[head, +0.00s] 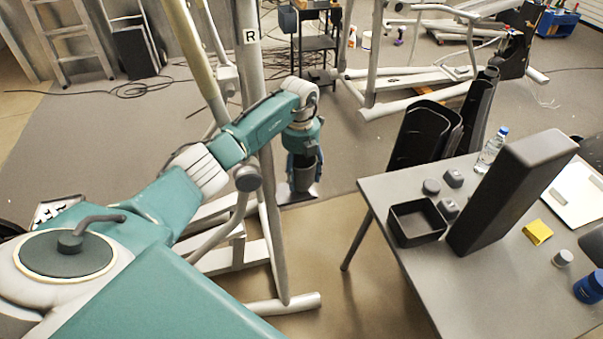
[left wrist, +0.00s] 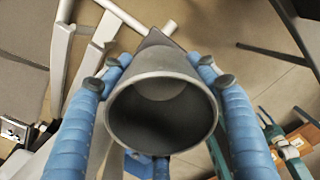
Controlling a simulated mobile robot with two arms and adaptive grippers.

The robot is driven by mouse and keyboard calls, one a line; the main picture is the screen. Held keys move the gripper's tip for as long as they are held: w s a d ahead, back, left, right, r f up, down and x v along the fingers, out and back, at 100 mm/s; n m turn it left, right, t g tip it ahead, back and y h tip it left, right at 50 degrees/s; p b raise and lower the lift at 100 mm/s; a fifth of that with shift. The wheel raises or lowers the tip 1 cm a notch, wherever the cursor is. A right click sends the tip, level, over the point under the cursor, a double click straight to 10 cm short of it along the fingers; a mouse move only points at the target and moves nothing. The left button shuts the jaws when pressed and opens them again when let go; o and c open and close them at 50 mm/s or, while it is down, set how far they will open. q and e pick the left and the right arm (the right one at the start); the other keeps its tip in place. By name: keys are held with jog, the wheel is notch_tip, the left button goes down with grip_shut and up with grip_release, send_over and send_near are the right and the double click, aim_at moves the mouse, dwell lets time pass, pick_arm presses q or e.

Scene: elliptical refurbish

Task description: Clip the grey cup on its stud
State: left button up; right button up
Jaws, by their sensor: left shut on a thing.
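The grey cup (head: 304,178) is in my left gripper (head: 304,158), beside the elliptical's upright post in the head view. In the left wrist view the cup (left wrist: 162,118) shows its wide, round open mouth towards the camera. The blue fingers of my left gripper (left wrist: 155,78) are shut around its sides. I cannot make out the stud in either view. My right gripper is not in view.
The pale upright post (head: 268,190) of the elliptical stands close to my left arm. On the right, a grey table (head: 465,285) holds an open black box (head: 416,222), a tall dark block (head: 510,190) and a water bottle (head: 491,150). Open floor lies between the machine and table.

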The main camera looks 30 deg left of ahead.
pick_arm(q)
jog(key=shift+f+b, duration=1.1)
jog(key=shift+f, duration=0.25)
dwell(1.7)
jog(key=shift+s, duration=0.1)
jog(key=o, duration=1.2)
jog(key=shift+o, duration=0.2)
notch_tip(320, 180, up, 7)
jog(key=shift+a+r, duration=0.1)
jog(key=shift+r, duration=0.1)
